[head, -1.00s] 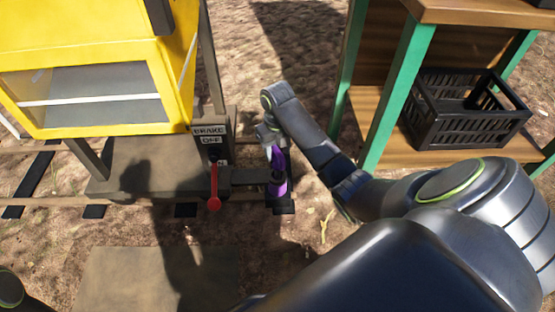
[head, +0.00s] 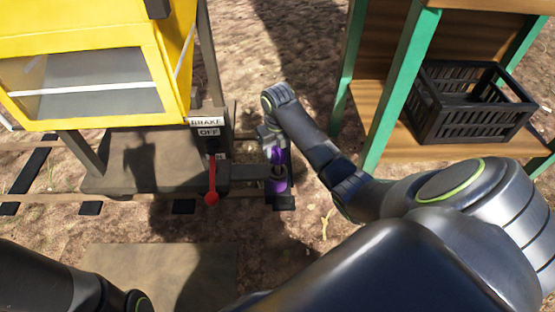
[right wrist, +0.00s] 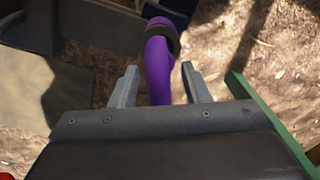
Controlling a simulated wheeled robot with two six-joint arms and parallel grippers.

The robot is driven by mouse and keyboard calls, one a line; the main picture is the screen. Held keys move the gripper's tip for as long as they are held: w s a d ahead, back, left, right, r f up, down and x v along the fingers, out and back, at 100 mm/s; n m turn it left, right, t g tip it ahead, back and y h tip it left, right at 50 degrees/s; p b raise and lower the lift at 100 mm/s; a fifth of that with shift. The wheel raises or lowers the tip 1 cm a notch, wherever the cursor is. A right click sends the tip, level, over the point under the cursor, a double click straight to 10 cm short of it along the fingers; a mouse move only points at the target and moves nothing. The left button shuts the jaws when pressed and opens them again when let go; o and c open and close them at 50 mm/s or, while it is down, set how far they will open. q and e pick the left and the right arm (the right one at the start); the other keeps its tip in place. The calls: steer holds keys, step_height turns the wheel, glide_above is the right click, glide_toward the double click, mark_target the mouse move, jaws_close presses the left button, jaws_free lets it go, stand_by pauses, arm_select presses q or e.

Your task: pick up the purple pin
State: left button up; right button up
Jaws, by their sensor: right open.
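The purple pin (head: 279,184) stands in the dark ring at the end of the cart's coupling bar (head: 248,173), next to the yellow cart. In the right wrist view the pin (right wrist: 158,68) rises between my fingers, with the dark ring (right wrist: 163,33) around it farther off. My right gripper (right wrist: 160,74) is open, one finger on each side of the pin, with visible gaps. In the head view my right gripper (head: 272,140) is at the pin's upper end and partly hides it. My left arm shows at the lower left; its gripper is out of view.
A red brake lever (head: 211,197) stands left of the pin, below the brake sign (head: 207,127). The yellow cart (head: 95,75) is farther left. A green-legged wooden shelf (head: 390,105) with a black crate (head: 470,115) stands right of my right arm.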

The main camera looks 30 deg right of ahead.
jaws_close()
steer(key=shift+r, duration=0.25)
stand_by(0.4)
